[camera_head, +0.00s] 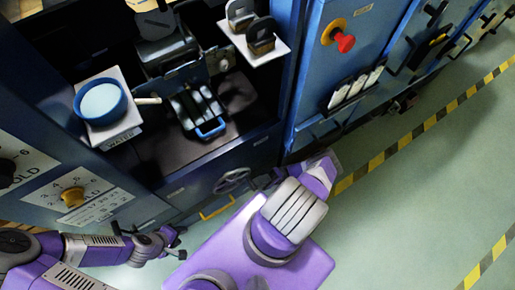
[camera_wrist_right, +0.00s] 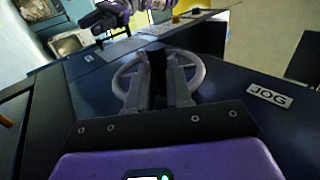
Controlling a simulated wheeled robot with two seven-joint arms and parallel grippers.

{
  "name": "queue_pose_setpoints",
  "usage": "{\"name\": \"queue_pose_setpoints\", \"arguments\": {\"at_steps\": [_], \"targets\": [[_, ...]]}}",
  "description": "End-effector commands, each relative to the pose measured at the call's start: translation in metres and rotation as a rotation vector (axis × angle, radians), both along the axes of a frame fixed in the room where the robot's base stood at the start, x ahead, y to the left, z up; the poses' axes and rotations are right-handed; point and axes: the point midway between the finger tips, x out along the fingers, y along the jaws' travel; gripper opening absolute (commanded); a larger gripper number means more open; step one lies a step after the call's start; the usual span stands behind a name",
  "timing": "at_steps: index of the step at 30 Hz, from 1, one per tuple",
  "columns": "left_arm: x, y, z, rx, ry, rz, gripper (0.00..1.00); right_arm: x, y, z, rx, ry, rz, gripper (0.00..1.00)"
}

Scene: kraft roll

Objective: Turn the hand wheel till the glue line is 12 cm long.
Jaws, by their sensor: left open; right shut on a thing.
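The grey spoked hand wheel (camera_head: 232,180) is on the dark blue front panel below the open bay. In the right wrist view the hand wheel (camera_wrist_right: 200,72) lies behind my fingers, next to a JOG label (camera_wrist_right: 270,96). My right gripper (camera_wrist_right: 160,75) is shut on the wheel's dark handle (camera_wrist_right: 153,62); its fingers hide part of the rim. In the head view my right arm's own wrist hides that gripper's tips. My left gripper (camera_head: 174,241) is open and empty, low in front of the machine, apart from the wheel. I cannot make out a glue line.
A blue pot (camera_head: 101,102) with pale contents stands on a white shelf at the left. A yellow dial knob (camera_head: 73,197) is on the left panel. A yellow handle (camera_head: 217,208) is just below the wheel. A red button (camera_head: 344,43) is on the right cabinet. The floor at right is clear.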

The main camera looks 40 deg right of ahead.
Motion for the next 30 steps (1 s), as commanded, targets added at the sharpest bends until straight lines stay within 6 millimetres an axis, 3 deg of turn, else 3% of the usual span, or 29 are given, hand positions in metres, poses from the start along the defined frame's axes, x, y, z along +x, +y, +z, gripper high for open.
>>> {"name": "queue_pose_setpoints", "arguments": {"at_steps": [8, 9, 14, 23, 30], "targets": [[0.0, 0.0, 0.0, 0.0, 0.0, 0.0, 0.41, -0.002, 0.003, 0.001, 0.008, -0.002, 0.014, 0.0], [0.0, 0.0, 0.0, 0.0, 0.0, 0.0, 0.41, -0.002, 0.003, 0.001, 0.008, -0.002, 0.014, 0.21], [0.0, 0.0, 0.0, 0.0, 0.0, 0.0, 0.41, -0.001, 0.002, 0.001, 0.005, -0.001, 0.01, 0.45], [0.0, 0.0, 0.001, 0.0, 0.0, 0.0, 0.41, -0.001, 0.001, 0.002, 0.002, -0.001, 0.004, 0.45], [0.0, 0.0, 0.022, 0.0, 0.0, 0.0, 0.41, -0.001, 0.0, 0.037, 0.002, -0.001, 0.005, 0.45]]}}
